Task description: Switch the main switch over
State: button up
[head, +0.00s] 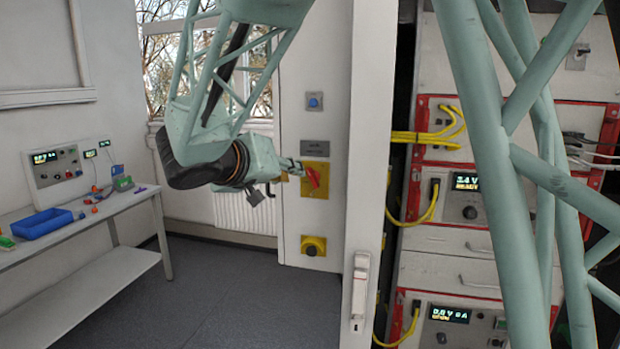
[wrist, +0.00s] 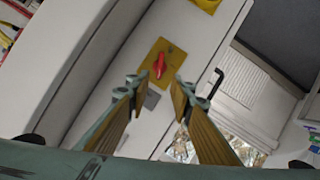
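The main switch is a red handle (head: 312,177) on a yellow plate (head: 316,191), set in a pale upright panel. In the wrist view the red handle (wrist: 158,65) sits on its yellow plate (wrist: 150,54), beyond and between my two fingers. My gripper (head: 296,170) is beside the plate in the head view, its fingers pointing right toward the handle. In the wrist view my gripper (wrist: 156,86) has its fingers spread apart with nothing between them. The gap from fingertips to handle is hard to judge. Part of the plate is hidden behind the gripper.
A blue button (head: 314,101) is above the switch and a yellow box with a dark knob (head: 313,246) is below. A white door edge with a handle (head: 360,290) stands right. A bench (head: 100,215) with a blue bin (head: 42,223) is left.

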aim_at(311, 177)
jog(key=shift+p+x, duration=0.65)
jog(key=shift+x, duration=5.9)
grip_shut()
